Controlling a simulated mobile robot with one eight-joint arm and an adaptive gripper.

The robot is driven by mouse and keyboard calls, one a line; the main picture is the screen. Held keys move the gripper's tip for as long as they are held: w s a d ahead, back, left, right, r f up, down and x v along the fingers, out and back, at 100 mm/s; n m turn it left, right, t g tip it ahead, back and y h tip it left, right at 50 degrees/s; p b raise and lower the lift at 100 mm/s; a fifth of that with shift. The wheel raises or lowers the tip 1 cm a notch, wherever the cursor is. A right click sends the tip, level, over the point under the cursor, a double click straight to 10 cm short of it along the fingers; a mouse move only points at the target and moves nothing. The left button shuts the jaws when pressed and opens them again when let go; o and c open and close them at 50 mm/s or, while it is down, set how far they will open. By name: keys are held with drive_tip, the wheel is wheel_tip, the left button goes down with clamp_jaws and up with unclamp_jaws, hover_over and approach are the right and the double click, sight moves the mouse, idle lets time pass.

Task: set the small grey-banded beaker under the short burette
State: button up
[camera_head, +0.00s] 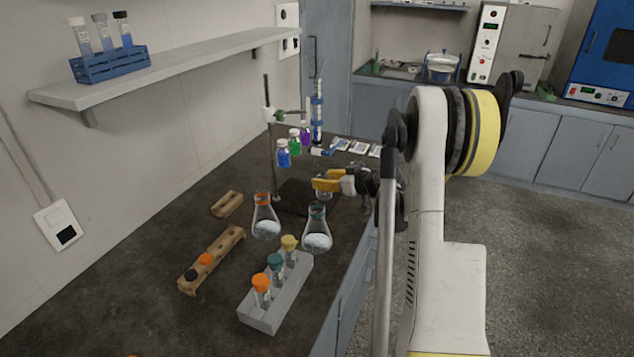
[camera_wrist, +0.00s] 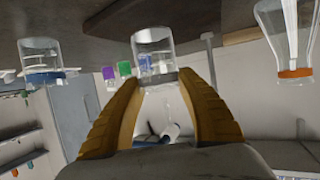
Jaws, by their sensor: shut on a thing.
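The small grey-banded beaker (camera_wrist: 155,62) is clear glass and sits between my gripper's yellow fingers in the wrist view, which looks upside down. My gripper (camera_wrist: 160,88) is shut on it near its grey band. In the head view my gripper (camera_head: 325,185) is over the bench by the dark stand base (camera_head: 293,196), and the beaker is mostly hidden there. The stand's rod (camera_head: 272,150) rises to the left of my gripper and carries a clamp (camera_head: 275,115). I cannot clearly make out the short burette.
An orange-collared flask (camera_head: 264,222) and a teal-collared flask (camera_head: 317,232) stand in front of my gripper. Blue (camera_head: 283,155), green (camera_head: 295,143) and purple (camera_head: 306,134) bottles stand behind. A blue-banded glass vessel (camera_wrist: 41,58) is at the left in the wrist view.

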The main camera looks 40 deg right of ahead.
sight(320, 177)
drive_tip(key=x, duration=0.2)
drive_tip(key=b+x, duration=0.1)
drive_tip(key=shift+w+b, duration=0.3)
drive_tip(key=shift+w, duration=0.2)
drive_tip(key=shift+f, duration=0.35)
drive_tip(key=shift+s+r, duration=0.1)
drive_tip(key=shift+r, duration=0.05)
drive_tip(key=o, duration=1.1)
